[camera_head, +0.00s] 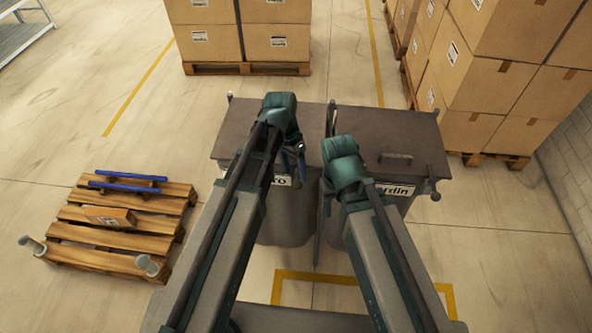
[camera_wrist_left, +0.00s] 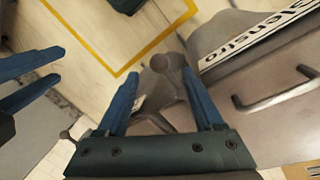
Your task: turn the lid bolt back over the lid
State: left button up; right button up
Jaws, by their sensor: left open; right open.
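Two grey bins with flat lids stand side by side, a left bin (camera_head: 240,130) and a right bin (camera_head: 385,130). My left gripper (camera_head: 292,170) is at the left bin's front right corner, open and pointing down. In the left wrist view, its blue fingers (camera_wrist_left: 161,70) straddle a round-knobbed bolt (camera_wrist_left: 176,62), with the knob nearer the right finger; I cannot tell if they touch. The bolt's lower part is partly hidden. My right gripper is mostly hidden behind its wrist in the head view; its open, empty fingers (camera_wrist_left: 58,65) show in the left wrist view.
The left bin's lid handle (camera_wrist_left: 280,98) and name label (camera_wrist_left: 262,30) are beside my left gripper. The right bin has a handle (camera_head: 395,158) and a side knob (camera_head: 435,196). A pallet (camera_head: 110,235) lies left; stacked cartons (camera_head: 500,80) stand right and behind.

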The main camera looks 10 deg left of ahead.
pick_arm(q)
notch_tip(320, 180, up, 9)
jog(key=w+a+p, duration=0.1)
jog(key=p, duration=0.6)
jog(key=shift+a+p, duration=0.2)
jog(key=shift+p, duration=0.15)
pick_arm(e)
notch_tip(320, 180, up, 9)
jog(key=shift+f, duration=0.1)
pick_arm(q)
jog(key=s+d+f+n+y+b, duration=0.1)
jog(key=s+f+b, duration=0.1)
jog(key=s, duration=0.4)
jog(key=s+d+f+n+t+y+b, duration=0.1)
jog(key=s+f+n+y+b, duration=0.1)
jog(key=s, duration=0.4)
jog(key=shift+f+b, duration=0.35)
jog(key=shift+f, duration=0.15)
pick_arm(e)
notch_tip(320, 180, down, 5)
jog(key=shift+r, duration=0.2)
pick_arm(q)
jog(key=shift+d, duration=0.1)
